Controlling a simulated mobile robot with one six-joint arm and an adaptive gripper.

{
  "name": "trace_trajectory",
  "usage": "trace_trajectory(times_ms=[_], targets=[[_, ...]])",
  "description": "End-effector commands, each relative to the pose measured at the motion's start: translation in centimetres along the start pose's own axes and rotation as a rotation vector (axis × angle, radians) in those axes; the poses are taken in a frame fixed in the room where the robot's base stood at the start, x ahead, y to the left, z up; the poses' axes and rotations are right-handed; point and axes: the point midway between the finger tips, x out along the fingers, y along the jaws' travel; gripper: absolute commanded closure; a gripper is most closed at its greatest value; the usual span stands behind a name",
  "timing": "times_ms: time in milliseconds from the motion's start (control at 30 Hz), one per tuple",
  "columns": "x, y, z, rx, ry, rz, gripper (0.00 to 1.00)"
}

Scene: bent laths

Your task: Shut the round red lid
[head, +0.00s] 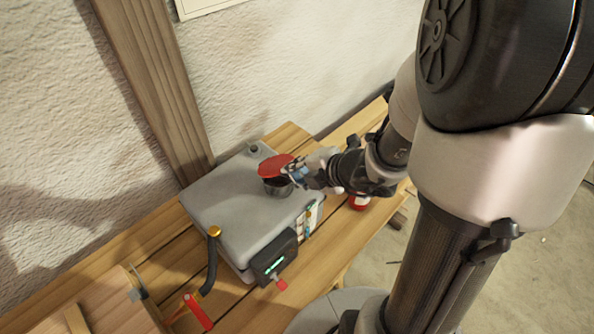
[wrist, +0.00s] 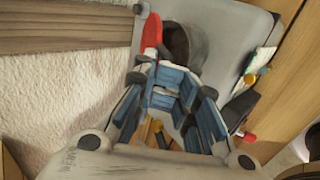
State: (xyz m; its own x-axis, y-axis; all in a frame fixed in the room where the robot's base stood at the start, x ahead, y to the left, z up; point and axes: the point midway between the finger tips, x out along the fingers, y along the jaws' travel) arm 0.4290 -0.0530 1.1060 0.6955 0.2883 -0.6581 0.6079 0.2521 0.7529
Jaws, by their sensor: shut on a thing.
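The round red lid (head: 274,166) stands open at a tilt above a dark round opening (head: 278,186) on top of a grey box-shaped machine (head: 235,208). My gripper (head: 294,172) is at the lid's right edge, with its fingers shut on it. In the wrist view, the red lid (wrist: 152,36) shows edge-on beside the dark round opening (wrist: 182,45), just beyond the blue-padded fingers of my gripper (wrist: 165,80). The exact contact between fingers and lid is partly hidden by the fingers.
The machine stands on a slatted wooden bench (head: 165,245) against a rough white wall. A black hose (head: 211,262) with an orange cap and a dark control box (head: 272,258) are at its front. A red item (head: 358,203) stands under my arm.

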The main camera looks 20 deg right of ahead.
Motion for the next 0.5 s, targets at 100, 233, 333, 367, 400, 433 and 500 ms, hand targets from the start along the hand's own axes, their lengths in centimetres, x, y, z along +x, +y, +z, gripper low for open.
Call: trace_trajectory(times_ms=[100,233,333,367,400,433,500], targets=[[0.3,-0.2,0.0,-0.001,0.001,0.003,1.00],[0.6,-0.7,0.0,-0.001,0.002,0.004,1.00],[0.7,-1.0,0.0,-0.002,0.001,0.005,1.00],[0.7,-1.1,0.0,-0.001,0.001,0.005,1.00],[0.8,-1.2,0.1,-0.001,0.001,0.005,1.00],[0.8,-1.3,0.1,-0.001,0.001,0.005,1.00],[0.9,-1.5,0.1,-0.001,0.001,0.005,1.00]])
